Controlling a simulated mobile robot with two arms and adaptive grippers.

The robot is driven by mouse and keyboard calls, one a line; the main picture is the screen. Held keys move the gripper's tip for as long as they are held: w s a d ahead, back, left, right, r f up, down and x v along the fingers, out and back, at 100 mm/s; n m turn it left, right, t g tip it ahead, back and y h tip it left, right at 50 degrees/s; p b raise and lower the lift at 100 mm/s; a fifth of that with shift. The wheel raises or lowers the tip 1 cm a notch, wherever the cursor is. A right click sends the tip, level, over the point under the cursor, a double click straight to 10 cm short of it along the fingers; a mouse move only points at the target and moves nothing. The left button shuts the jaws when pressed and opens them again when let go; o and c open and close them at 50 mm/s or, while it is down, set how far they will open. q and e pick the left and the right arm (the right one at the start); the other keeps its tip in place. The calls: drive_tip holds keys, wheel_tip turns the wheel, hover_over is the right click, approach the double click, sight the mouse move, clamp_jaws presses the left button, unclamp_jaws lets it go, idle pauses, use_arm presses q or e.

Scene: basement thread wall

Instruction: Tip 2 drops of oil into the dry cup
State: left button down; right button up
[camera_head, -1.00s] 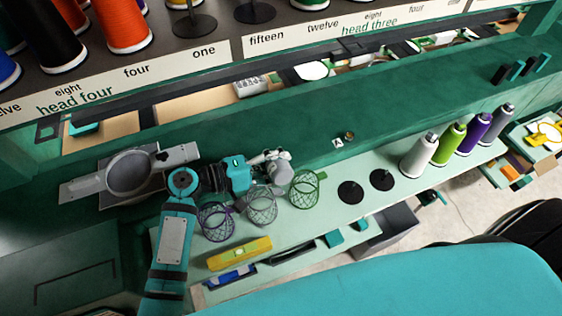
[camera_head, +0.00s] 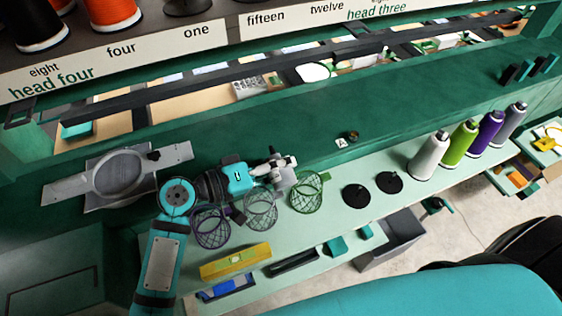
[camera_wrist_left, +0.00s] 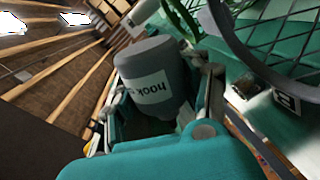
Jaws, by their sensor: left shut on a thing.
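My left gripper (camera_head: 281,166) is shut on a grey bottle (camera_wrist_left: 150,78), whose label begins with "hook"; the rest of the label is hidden. In the wrist view the bottle sits between the two fingers (camera_wrist_left: 160,100). In the head view the gripper holds it above the back of the pale shelf, left of the green mesh basket. A small dark cup (camera_head: 352,136) stands on the green ledge to the right of the gripper, apart from it. It also shows in the wrist view (camera_wrist_left: 246,86). Whether it is dry cannot be seen. My right gripper is not in view.
A white tag (camera_head: 341,142) lies beside the cup. Purple (camera_head: 211,228), grey (camera_head: 261,210) and green (camera_head: 308,193) mesh baskets stand on the pale shelf below the gripper. Black discs (camera_head: 357,195) and several thread cones (camera_head: 430,156) are further right. The ledge between gripper and cup looks clear.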

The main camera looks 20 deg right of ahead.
use_arm(q)
drive_tip(key=s+r+m+t+b, duration=0.1)
drive_tip(key=s+r+m, duration=0.1)
drive_tip(key=s+m, duration=0.2)
drive_tip(key=shift+s+r, duration=0.25)
drive_tip(key=shift+s, duration=1.05)
drive_tip(key=shift+d, duration=0.1)
